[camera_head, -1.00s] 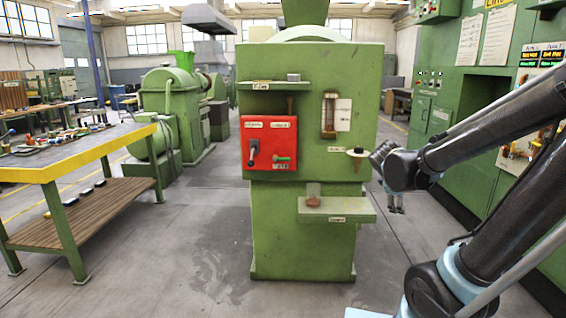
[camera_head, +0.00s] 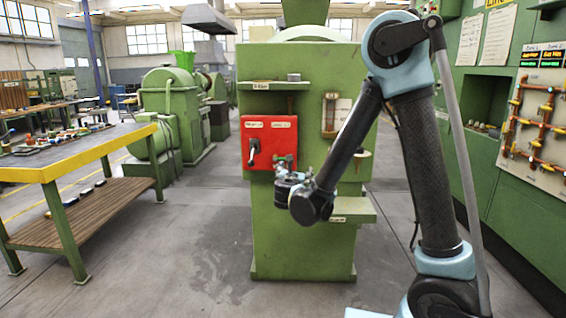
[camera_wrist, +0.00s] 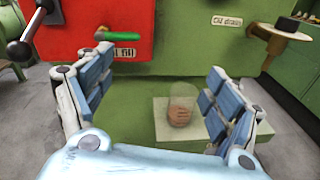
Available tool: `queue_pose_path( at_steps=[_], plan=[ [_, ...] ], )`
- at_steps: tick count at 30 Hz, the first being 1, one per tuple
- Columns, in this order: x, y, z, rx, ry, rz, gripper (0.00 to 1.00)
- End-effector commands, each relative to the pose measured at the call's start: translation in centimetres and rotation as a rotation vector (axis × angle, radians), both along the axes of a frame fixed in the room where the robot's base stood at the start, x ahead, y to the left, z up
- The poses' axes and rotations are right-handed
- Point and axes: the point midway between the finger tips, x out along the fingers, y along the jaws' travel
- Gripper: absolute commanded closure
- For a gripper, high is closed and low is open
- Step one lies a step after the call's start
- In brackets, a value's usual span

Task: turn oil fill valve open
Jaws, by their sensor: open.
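The oil fill valve shows in the wrist view as a green handle (camera_wrist: 118,36) lying roughly level, above a white label (camera_wrist: 121,53) ending in "fill", on a red panel (camera_wrist: 75,28). The red panel (camera_head: 256,134) is on the front of the green machine in the head view, where my gripper (camera_head: 286,164) covers the green handle. My gripper (camera_wrist: 160,70) is open and empty, its two padded fingers wide apart. The green handle is beyond and above the left finger in the wrist view. I cannot tell whether they touch.
A black lever (camera_head: 252,152) is left of the handle on the red panel. A ledge (camera_wrist: 165,145) with a clear cup (camera_wrist: 182,103) is below. A workbench (camera_head: 70,155) stands left.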

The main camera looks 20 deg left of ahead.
Motion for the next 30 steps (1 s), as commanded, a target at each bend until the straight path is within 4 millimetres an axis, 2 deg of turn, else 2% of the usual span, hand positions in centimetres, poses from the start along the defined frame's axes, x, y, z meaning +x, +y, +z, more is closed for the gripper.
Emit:
queue_pose_path(
  at_steps=[1,4,7,11,17,30],
  plan=[
    [-0.7,1.7,-0.3,-0.034,-0.026,0.032,0.17],
    [-1.8,3.8,-0.6,-0.095,-0.071,0.074,0.17],
    [-2.5,5.0,-0.7,-0.129,-0.098,0.098,0.17],
    [-2.3,5.6,-0.8,-0.144,-0.110,0.108,0.17],
    [0.1,6.1,-0.8,-0.144,-0.109,0.106,0.17],
    [7.7,7.8,-0.8,-0.143,-0.108,0.104,0.17]
  ],
)
